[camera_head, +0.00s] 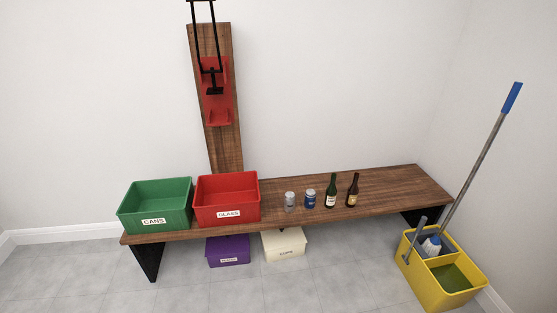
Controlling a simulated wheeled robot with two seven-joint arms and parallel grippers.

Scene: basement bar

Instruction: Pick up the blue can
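A blue can (310,199) stands upright on the wooden bench (395,187), right of the red bin. A silver-grey can (290,202) stands just to its left, and a green bottle (331,191) stands to its right with a small gap. Neither of my grippers shows in the head view, and nothing is touching the blue can.
A green bin (155,219) labelled CANS and a red bin (228,211) labelled GLASS sit on the bench's left. A brown bottle (353,190) stands beyond the green one. Purple (228,250) and cream (285,244) boxes are below. A yellow mop bucket (441,293) stands right.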

